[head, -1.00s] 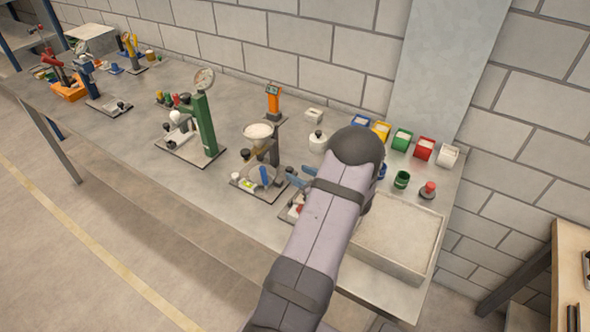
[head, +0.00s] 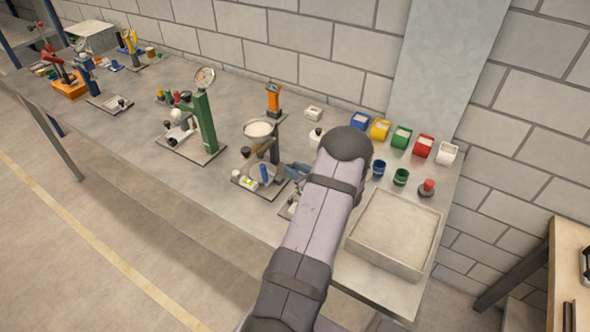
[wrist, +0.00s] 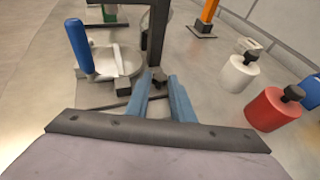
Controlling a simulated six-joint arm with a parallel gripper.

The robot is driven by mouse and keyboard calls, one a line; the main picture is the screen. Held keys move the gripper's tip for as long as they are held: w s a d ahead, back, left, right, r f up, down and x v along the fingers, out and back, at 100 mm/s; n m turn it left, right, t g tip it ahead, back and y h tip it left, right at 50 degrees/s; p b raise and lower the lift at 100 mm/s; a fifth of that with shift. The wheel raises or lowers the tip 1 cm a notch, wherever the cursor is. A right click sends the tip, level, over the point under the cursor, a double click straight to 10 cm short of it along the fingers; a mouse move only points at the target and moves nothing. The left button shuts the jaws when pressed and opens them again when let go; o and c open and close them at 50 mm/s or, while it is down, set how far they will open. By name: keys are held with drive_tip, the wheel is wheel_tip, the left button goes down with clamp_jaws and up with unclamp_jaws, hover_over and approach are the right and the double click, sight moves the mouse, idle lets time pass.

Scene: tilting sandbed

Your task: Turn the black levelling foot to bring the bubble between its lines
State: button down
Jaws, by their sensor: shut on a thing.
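My gripper (wrist: 158,88) has blue fingers, shut on a small black piece, which looks like the black levelling foot (wrist: 160,77), beside the stand's base. In the head view my gripper (head: 296,170) is partly behind my arm, and the foot cannot be made out there. The stand (head: 272,150) carries a white pan (head: 258,129) on top. A yellow-green level vial (head: 248,183) sits at the base's front left. Its bubble and lines are too small to read. A blue post (head: 264,173) stands on the base; it also shows in the wrist view (wrist: 79,46).
White (wrist: 239,73) and red (wrist: 273,109) weights with black knobs stand right of my fingers. A sand tray (head: 438,225) lies to the right on the bench. A green stand (head: 205,122) is to the left. Coloured bins (head: 401,138) line the back.

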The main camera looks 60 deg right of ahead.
drive_tip(key=shift+d, duration=0.1)
drive_tip(key=shift+d+n+y+b, duration=0.1)
drive_tip(key=shift+n+y+b, duration=0.2)
drive_tip(key=shift+b, duration=0.2)
drive_tip(key=shift+n+t+y+b, duration=0.3)
drive_tip(key=shift+n+y+b, duration=0.1)
drive_tip(key=c, duration=1.6)
unclamp_jaws()
drive_tip(key=shift+o, duration=0.2)
drive_tip(key=shift+s, duration=0.1)
